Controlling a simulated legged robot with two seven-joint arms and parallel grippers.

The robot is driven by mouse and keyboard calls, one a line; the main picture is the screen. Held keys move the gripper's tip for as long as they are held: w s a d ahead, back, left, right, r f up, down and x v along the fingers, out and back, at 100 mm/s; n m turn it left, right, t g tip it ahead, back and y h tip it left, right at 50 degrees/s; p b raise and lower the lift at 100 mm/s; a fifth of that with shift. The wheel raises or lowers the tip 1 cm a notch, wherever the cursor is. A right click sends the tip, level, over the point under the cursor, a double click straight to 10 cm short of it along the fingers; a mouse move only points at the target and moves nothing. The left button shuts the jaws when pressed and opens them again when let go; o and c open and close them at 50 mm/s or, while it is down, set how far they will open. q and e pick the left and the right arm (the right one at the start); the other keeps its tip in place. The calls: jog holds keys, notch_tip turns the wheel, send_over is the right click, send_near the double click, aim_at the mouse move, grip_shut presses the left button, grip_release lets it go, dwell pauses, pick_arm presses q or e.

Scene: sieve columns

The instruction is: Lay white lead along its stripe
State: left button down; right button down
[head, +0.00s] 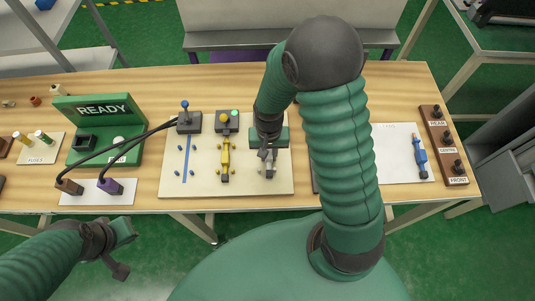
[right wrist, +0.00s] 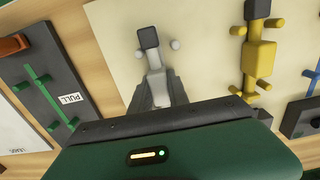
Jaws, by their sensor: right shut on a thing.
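The white lead (right wrist: 155,64), with a dark end block, lies over the cream board and shows between two pale pegs in the right wrist view. In the head view its grey-white lower part (head: 270,168) shows just below my right gripper (head: 267,150). My right gripper, also in the right wrist view (right wrist: 158,92), is shut on the white lead. The stripe under the lead is hidden. My left gripper (head: 123,250) is open and empty, in front of the table at the lower left.
The cream board (head: 207,187) also bears a yellow lead (head: 225,160) and a bare blue stripe (head: 187,160) between blue pegs. A green READY box (head: 105,110) stands left, with black cables. A dark PULL panel (right wrist: 60,95) lies beside the board. A blue lead (head: 419,155) lies at right.

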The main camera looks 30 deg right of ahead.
jog(key=shift+d+f, duration=0.2)
jog(key=shift+s+a, duration=0.15)
jog(key=shift+a, duration=0.05)
jog(key=shift+s+a+f, duration=0.15)
jog(key=shift+a, duration=0.5)
jog(key=c, duration=1.3)
grip_release()
jog(key=shift+s+f, duration=0.1)
jog(key=shift+o, duration=0.2)
jog(key=shift+a, duration=0.15)
jog(key=r, duration=0.3)
jog(key=w+d+r+p, duration=0.1)
jog(key=shift+r, duration=0.3)
notch_tip(320, 180, up, 8)
jog(key=p, duration=0.1)
pick_arm(q)
jog(key=shift+a+r, duration=0.2)
jog(key=shift+r, duration=0.3)
jog(key=shift+a+r, duration=0.15)
jog(key=shift+r, duration=0.3)
pick_arm(e)
jog(key=s+a+n+t, duration=0.2)
jog(key=s+a+n, duration=0.2)
jog(key=n, duration=0.2)
jog(key=shift+s+a+r+t, duration=0.15)
jog(key=shift+a+r+t, duration=0.2)
jog(key=shift+t, duration=0.05)
